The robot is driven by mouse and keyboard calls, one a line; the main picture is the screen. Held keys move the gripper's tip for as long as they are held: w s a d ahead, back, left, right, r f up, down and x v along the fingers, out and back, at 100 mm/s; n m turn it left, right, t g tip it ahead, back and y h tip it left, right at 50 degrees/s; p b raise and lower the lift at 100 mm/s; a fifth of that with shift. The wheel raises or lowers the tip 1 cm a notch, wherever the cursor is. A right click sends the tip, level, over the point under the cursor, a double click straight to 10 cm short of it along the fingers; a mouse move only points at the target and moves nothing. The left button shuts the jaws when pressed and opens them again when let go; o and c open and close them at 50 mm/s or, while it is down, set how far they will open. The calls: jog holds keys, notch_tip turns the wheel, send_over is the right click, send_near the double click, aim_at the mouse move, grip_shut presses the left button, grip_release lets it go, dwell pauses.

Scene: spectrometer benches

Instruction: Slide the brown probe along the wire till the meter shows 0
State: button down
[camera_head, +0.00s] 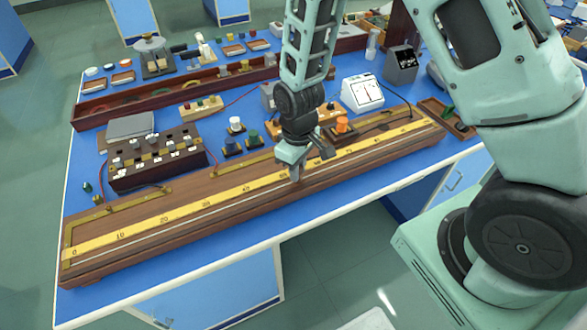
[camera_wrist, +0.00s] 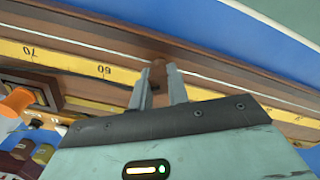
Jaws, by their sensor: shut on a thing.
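My gripper (camera_head: 296,172) is shut on the brown probe (camera_wrist: 158,74), which shows between its two fingers (camera_wrist: 160,90) in the wrist view. The probe is mostly hidden by the gripper in the head view. The gripper is over the front of the long wooden board, between the 50 and 60 marks of the yellow scale (camera_head: 187,212). The wire (camera_wrist: 215,72) shows as a thin pale line beside the scale. Whether the probe touches it is unclear. The white meter (camera_head: 362,93) stands behind the board, right of my gripper; its needle reading is too small to tell.
The board (camera_head: 100,268) runs along the blue bench's front edge. Behind it are a resistance box (camera_head: 155,165), small terminal posts (camera_head: 235,125), an orange-knobbed piece (camera_head: 342,125) and a dark grey box (camera_head: 401,65). The front strip along the scale looks clear both ways.

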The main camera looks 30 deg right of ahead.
jog(key=shift+d, duration=4.55)
jog(key=shift+d, duration=0.1)
jog(key=shift+s+f, duration=0.15)
jog(key=shift+f, duration=0.15)
dwell(1.0)
jog(key=c, duration=1.3)
grip_release()
jog(key=shift+r, duration=0.2)
jog(key=shift+w+r, duration=0.2)
jog(key=shift+r, duration=0.1)
notch_tip(320, 180, up, 16)
jog(key=shift+r, duration=0.25)
